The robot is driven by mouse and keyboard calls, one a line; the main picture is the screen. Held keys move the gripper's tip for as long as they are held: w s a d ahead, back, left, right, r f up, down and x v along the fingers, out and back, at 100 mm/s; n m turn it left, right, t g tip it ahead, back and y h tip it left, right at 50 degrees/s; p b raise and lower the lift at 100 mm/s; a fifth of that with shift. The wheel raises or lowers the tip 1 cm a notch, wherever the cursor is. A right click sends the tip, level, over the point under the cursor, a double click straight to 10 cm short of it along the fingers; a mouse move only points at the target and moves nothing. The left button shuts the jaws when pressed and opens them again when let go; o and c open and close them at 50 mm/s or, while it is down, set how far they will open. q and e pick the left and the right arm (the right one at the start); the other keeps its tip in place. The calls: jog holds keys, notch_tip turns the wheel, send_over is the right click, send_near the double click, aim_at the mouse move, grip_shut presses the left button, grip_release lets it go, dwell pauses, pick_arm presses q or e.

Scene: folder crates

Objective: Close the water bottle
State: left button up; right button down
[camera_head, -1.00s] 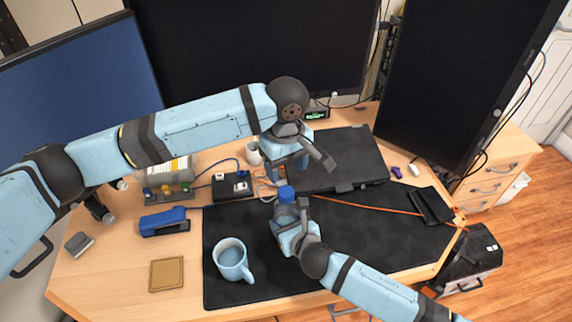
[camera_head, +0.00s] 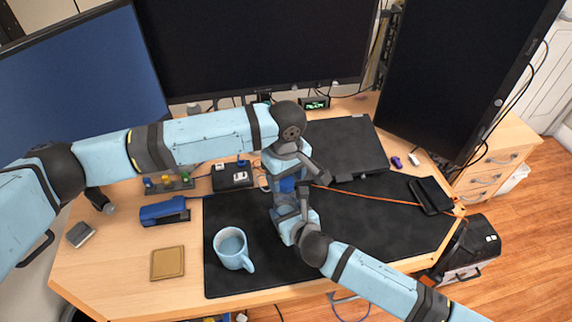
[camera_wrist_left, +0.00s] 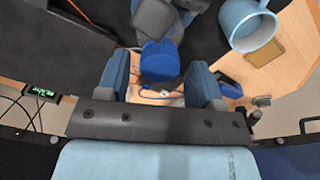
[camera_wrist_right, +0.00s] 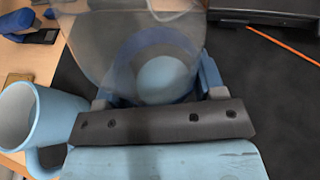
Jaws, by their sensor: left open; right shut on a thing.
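The water bottle (camera_wrist_right: 125,40) is a clear grey bottle, held upright over the dark desk mat (camera_head: 380,235). My right gripper (camera_wrist_right: 158,85) is shut on its body. Its blue cap (camera_wrist_left: 160,62) sits at the bottle's top, between the fingers of my left gripper (camera_wrist_left: 163,82). The left gripper is open, with a finger on either side of the cap. In the head view the cap (camera_head: 288,185) shows between the left fingers, and most of the bottle is hidden by the two grippers. Whether the cap is fully seated I cannot tell.
A light blue mug (camera_head: 231,248) stands on the mat left of the bottle. A blue stapler (camera_head: 164,211) and a tan coaster (camera_head: 168,263) lie further left. A closed laptop (camera_head: 345,150) lies behind, and a black wallet-like item (camera_head: 430,195) lies at the right.

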pick_arm(q)
jog(key=shift+f, duration=0.4)
jog(key=shift+c, duration=0.3)
jog(key=c, duration=0.9)
jog(key=m, duration=0.6)
jog(key=shift+m, duration=0.3)
jog(key=o, duration=1)
jog(key=shift+o, duration=0.2)
jog(key=shift+r, duration=2.3)
